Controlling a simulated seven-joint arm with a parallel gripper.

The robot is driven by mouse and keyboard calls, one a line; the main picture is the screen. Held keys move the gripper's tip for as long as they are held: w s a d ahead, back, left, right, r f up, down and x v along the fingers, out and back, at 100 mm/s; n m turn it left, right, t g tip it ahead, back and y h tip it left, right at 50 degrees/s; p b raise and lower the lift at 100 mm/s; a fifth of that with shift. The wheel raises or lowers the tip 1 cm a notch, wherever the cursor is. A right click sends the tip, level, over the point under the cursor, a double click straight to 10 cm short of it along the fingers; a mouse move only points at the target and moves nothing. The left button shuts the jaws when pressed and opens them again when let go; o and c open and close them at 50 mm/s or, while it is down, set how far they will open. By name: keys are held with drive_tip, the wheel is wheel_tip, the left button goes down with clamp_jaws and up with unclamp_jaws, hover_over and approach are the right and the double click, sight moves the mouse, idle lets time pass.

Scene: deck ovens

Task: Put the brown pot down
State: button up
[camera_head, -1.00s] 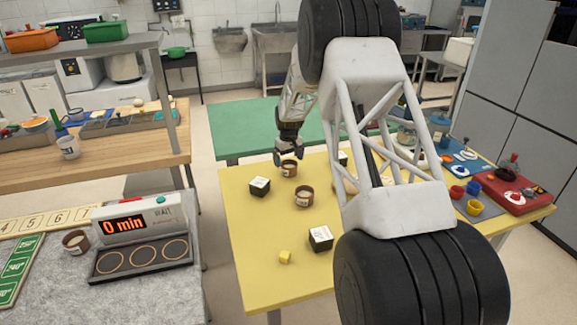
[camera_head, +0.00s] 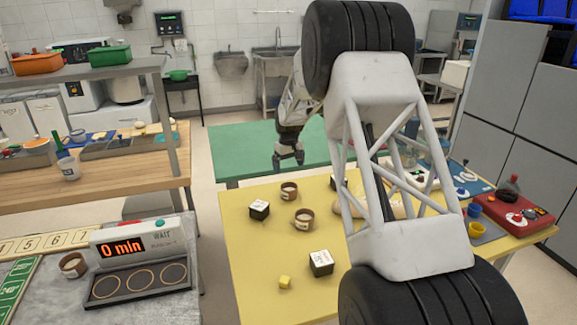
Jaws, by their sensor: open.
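A brown pot (camera_head: 289,191) stands upright on the yellow table (camera_head: 245,272) near its far edge. A second brown pot (camera_head: 304,218) stands just in front of it. A third brown pot (camera_head: 73,265) is on the grey counter at the left, beside the timer device. My gripper (camera_head: 289,163) is open and empty. In the picture it is just above the farthest pot on the yellow table, apart from it, with its fingers pointing down.
A red case (camera_head: 508,215) and blue and yellow cups are at the right. My arm hides the table's middle right. The table's front left is clear.

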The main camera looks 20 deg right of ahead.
drive_tip(key=shift+r, duration=0.1)
drive_tip(key=s+a+r, duration=0.3)
drive_tip(key=s+r, duration=0.3)
drive_tip(key=s, duration=0.3)
drive_tip(key=s+a+r+m+t, duration=0.1)
drive_tip(key=s+a+r, duration=0.1)
drive_tip(key=s+r, duration=0.6)
drive_tip(key=s+a+r, duration=0.3)
drive_tip(key=s+r, duration=0.1)
drive_tip(key=s, duration=0.7)
drive_tip(key=s+a+m, duration=0.1)
drive_tip(key=s+a, duration=0.1)
drive_tip(key=s, duration=1.4)
drive_tip(key=s+a+f+m+t, duration=0.1)
drive_tip(key=s+a, duration=0.1)
drive_tip(key=s, duration=1.5)
drive_tip(key=shift+s+a+f+t, duration=0.25)
drive_tip(key=shift+f+t, duration=0.05)
